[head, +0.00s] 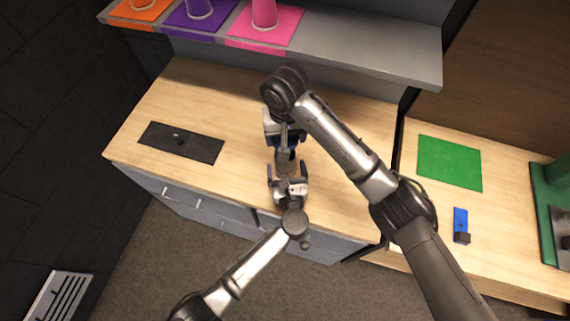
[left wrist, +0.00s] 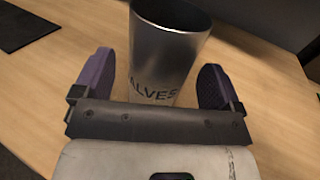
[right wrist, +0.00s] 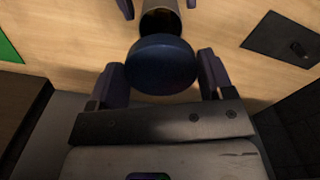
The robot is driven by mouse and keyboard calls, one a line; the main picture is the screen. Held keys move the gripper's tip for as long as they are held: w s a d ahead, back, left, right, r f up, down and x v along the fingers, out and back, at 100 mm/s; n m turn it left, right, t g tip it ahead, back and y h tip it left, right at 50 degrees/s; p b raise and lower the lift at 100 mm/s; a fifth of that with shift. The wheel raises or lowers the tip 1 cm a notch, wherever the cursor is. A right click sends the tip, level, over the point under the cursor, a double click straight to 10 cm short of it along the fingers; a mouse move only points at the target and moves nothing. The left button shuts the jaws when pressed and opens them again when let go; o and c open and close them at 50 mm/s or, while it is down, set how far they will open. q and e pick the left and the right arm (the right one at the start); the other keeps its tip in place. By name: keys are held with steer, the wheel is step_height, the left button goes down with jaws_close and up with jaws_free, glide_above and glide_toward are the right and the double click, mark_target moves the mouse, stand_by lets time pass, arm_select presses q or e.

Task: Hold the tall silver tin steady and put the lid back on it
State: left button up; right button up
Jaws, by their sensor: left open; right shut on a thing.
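The tall silver tin (left wrist: 165,52) stands with its mouth open between the spread fingers of my left gripper (left wrist: 157,80). Dark lettering shows on its side, and a gap shows beside the fingers. In the head view my left gripper (head: 288,174) is low at the counter's front, and the tin is mostly hidden by the grippers. My right gripper (right wrist: 160,75) is shut on the round dark blue lid (right wrist: 161,66). In the right wrist view the lid is nearer the camera than the tin's open mouth (right wrist: 160,19) and partly covers it. In the head view my right gripper (head: 284,142) is just behind the tin.
A dark mat (head: 205,150) with a small dark thing on it lies to the left on the wooden counter (head: 225,95). A grey shelf (head: 350,55) with coloured mats and cups overhangs the back. A green mat (head: 450,163) and blue object (head: 460,222) lie on the right counter.

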arm_select(q)
steer(key=shift+w+a, duration=0.2)
steer(key=shift+w, duration=1.25)
steer(key=shift+c, duration=0.3)
steer(key=c, duration=1.3)
arm_select(e)
steer(key=shift+f, duration=2.5)
steer(key=shift+f, duration=0.1)
steer(key=shift+f, duration=0.8)
steer(key=shift+f, duration=0.6)
